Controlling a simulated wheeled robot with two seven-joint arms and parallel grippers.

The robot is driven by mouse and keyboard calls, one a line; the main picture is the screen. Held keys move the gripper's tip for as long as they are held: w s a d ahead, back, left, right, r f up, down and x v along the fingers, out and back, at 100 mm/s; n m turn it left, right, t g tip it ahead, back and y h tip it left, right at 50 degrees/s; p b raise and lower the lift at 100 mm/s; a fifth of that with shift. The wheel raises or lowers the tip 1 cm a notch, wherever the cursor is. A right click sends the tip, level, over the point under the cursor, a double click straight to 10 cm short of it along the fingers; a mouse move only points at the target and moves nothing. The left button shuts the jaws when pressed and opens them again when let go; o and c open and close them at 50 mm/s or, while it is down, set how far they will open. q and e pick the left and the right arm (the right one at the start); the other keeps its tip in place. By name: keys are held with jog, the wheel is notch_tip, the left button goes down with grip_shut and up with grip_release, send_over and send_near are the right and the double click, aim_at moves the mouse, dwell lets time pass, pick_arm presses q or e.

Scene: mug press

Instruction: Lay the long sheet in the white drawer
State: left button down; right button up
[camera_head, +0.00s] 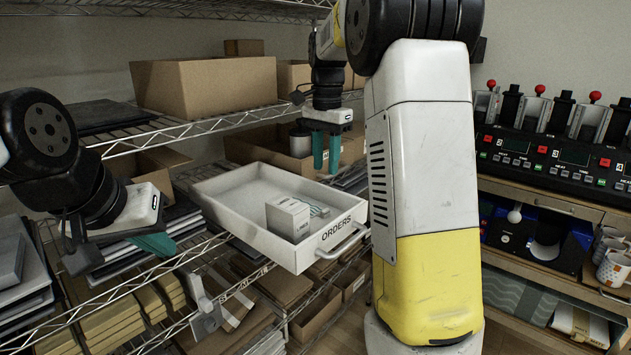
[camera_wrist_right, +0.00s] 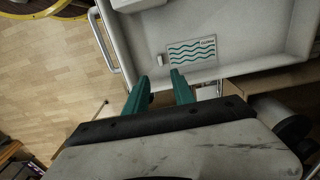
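The white drawer (camera_head: 345,205), labelled ORDERS, is pulled out from the wire rack; its inside also shows in the right wrist view (camera_wrist_right: 250,60). My right gripper (camera_head: 327,155) is above the drawer's far right side, fingers down, apart and empty. My left gripper (camera_head: 155,243) is left of the drawer over stacked flat items; its finger opening is unclear.
Cardboard boxes (camera_head: 205,85) stand on the shelf above the drawer. Wire shelves with flat packages (camera_head: 110,315) lie below. A press console with red knobs (camera_head: 560,150) and mugs (camera_head: 613,268) are at the right. My right arm blocks the middle of the head view.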

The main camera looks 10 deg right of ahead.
jog(key=s+a+f+n+t+y, duration=0.1)
jog(key=s+n+t, duration=0.2)
jog(key=s, duration=0.9)
jog(key=s+a+n+t+y, duration=0.1)
jog(key=s+n+t, duration=0.2)
jog(key=s+n, duration=0.4)
jog(key=s, duration=0.5)
jog(key=shift+s+a+f+n, duration=0.3)
jog(key=shift+a+f+n, duration=0.05)
jog(key=shift+a+n, duration=0.05)
jog(key=shift+c, duration=0.4)
